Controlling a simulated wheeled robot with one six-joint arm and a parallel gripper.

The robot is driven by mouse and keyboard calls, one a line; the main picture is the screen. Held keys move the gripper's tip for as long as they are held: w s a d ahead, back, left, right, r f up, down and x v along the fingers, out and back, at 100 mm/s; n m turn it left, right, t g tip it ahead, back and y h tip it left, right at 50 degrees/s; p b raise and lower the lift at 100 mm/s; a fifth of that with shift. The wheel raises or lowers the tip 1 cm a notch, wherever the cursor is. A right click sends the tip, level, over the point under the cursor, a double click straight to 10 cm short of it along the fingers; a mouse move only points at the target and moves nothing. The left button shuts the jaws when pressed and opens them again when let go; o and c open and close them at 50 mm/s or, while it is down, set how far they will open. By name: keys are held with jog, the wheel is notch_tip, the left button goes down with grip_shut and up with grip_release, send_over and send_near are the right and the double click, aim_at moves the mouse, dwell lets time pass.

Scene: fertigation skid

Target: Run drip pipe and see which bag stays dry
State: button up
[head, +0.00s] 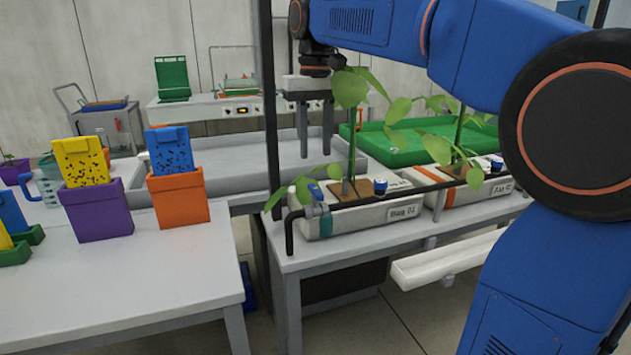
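A white grow bag (345,218) with a teal band lies on the right bench, with a leafy plant (351,120) rising from its brown block. A second white bag (470,190) with an orange band lies to its right, also planted. Their printed labels are hard to read. A black drip pipe (290,232) bends up at the bench's left end and runs along the bags. A blue knob (380,187) sits on the near bag, and a blue piece (315,190) is near the pipe's bend. My gripper (315,153) points down, open and empty, left of the near plant.
A purple pot (98,212) and an orange pot (179,199) holding speckled cards stand on the left table (150,265). A black upright post (268,100) stands left of my gripper. A white gutter (445,262) hangs below the bags. My arm hides the right side.

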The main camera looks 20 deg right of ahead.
aim_at(316, 189)
notch_tip(316, 189, down, 9)
jog(key=shift+f, duration=0.15)
jog(key=shift+c, duration=0.6)
grip_shut()
